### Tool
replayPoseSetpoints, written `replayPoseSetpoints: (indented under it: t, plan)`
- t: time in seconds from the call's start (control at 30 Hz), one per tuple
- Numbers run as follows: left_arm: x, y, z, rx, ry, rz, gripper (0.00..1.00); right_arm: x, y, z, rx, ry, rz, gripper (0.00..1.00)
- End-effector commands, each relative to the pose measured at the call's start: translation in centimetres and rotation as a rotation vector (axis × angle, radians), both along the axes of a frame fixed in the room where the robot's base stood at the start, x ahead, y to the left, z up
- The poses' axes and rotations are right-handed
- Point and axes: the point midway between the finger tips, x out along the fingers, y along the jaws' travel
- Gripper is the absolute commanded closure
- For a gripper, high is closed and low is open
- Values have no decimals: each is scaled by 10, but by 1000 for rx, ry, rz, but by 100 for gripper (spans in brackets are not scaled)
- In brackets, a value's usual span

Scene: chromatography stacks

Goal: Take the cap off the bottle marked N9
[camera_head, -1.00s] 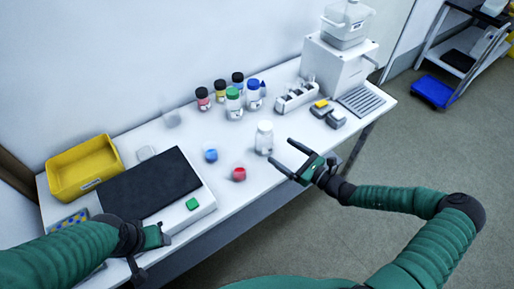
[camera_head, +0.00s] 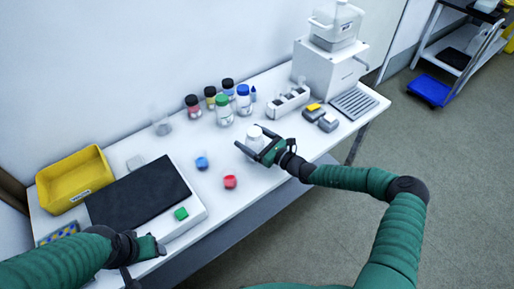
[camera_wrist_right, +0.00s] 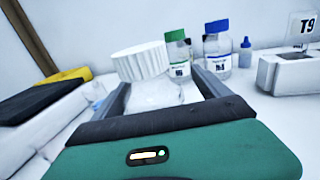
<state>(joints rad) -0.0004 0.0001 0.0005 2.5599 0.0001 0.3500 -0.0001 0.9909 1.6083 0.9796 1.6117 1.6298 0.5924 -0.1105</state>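A clear bottle with a white ribbed cap (camera_head: 255,131) stands near the table's front edge; no N9 mark is readable on it. My right gripper (camera_head: 258,150) is open around this bottle, one finger on each side. In the right wrist view the white cap (camera_wrist_right: 140,62) rises above the fingers, and the bottle's body (camera_wrist_right: 155,95) lies between them, partly hidden; I cannot tell if a finger touches it. My left gripper (camera_head: 146,263) hangs by the table's front left edge, seemingly open and empty.
Behind stand several bottles with coloured caps, including a green-capped one (camera_head: 224,110) and a blue-capped one (camera_head: 243,98). A blue cap (camera_head: 202,163) and a red cap (camera_head: 230,182) lie left of my right gripper. A white rack (camera_head: 288,102) and a yellow bin (camera_head: 75,180) are farther out.

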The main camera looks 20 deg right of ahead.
Motion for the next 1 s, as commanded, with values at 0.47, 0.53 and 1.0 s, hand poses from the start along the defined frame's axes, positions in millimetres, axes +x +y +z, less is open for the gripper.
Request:
replayPoseSetpoints:
  t: [0.47,0.53,1.0]
  plan:
    - [0,0,0,0,0,1,32,0,0,1,1,-1,0,78]
    - [0,0,0,0,0,1,32,0,0,1,1,-2,0,88]
    - [0,0,4,0,0,1,32,0,0,17,1,-4,0,91]
